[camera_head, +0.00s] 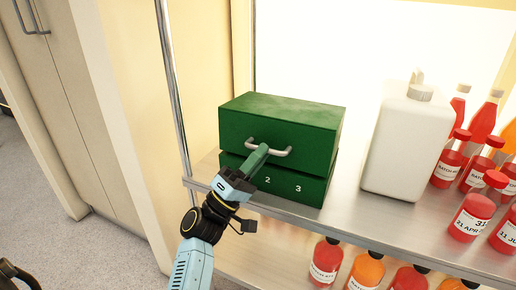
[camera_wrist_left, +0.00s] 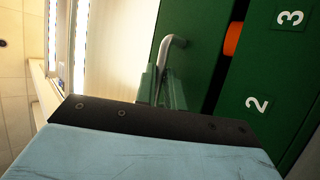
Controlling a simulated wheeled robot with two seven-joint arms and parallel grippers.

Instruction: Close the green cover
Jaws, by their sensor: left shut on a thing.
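The green box stands on the metal shelf in the head view. Its green cover (camera_head: 285,108) sits above a lower part (camera_head: 310,188) marked 2 and 3, with a dark gap between them. The silver handle (camera_head: 284,152) is on the cover's front. My left gripper (camera_head: 262,153) reaches up from the lower left and is shut on the handle. In the left wrist view the handle (camera_wrist_left: 173,42) runs into the jaws (camera_wrist_left: 163,88). An orange thing (camera_wrist_left: 232,39) shows in the gap; the rest of the inside is hidden. My right gripper is out of view.
A white jug (camera_head: 406,142) stands right of the box, with several red and orange bottles (camera_head: 472,216) beyond it. More bottles (camera_head: 325,262) stand below the shelf (camera_head: 355,228). A metal post (camera_head: 172,85) rises left of the box.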

